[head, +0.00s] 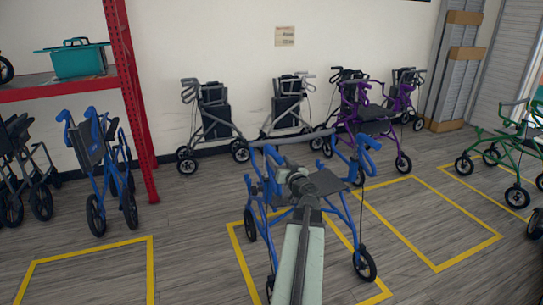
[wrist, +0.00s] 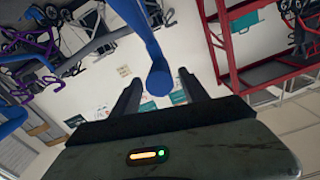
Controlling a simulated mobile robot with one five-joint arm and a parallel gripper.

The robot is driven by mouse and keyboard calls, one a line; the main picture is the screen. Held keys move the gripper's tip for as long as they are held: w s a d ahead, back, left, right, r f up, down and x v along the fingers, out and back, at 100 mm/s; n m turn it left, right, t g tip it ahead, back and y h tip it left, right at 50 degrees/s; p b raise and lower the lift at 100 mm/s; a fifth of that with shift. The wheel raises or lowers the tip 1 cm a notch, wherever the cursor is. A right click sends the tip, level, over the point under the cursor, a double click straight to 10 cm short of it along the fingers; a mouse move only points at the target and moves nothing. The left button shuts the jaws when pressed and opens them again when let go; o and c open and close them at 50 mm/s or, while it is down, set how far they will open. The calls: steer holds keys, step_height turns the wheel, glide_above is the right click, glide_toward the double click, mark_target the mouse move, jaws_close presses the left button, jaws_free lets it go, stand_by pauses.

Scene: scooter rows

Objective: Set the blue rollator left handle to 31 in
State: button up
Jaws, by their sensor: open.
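The blue rollator (head: 345,212) stands open in a yellow-outlined floor bay, in the middle of the head view. Its blue handle on the picture's right (head: 364,150) shows clearly; the handle on the left (head: 271,157) is near my arm. My gripper (head: 292,172) is over the rollator's left side, its fingertips hard to make out there. In the wrist view my gripper (wrist: 158,90) is open, with two dark fingers either side of a blue tube's rounded end (wrist: 158,80). I cannot tell whether they touch it. The height marks are not readable.
A folded blue rollator (head: 98,160) stands at the left by a red rack (head: 122,60) holding a teal bin (head: 78,60). Grey rollators (head: 212,115), a purple one (head: 372,118) and a green one (head: 512,140) stand behind and right. An empty yellow-outlined bay (head: 425,222) is at right.

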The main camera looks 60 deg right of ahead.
mark_target(274, 155)
steer(key=x, duration=0.5)
steer(key=shift+w+d, duration=0.15)
steer(key=shift+w, duration=0.05)
jaws_close()
steer(key=shift+s, duration=0.1)
stand_by(1.0)
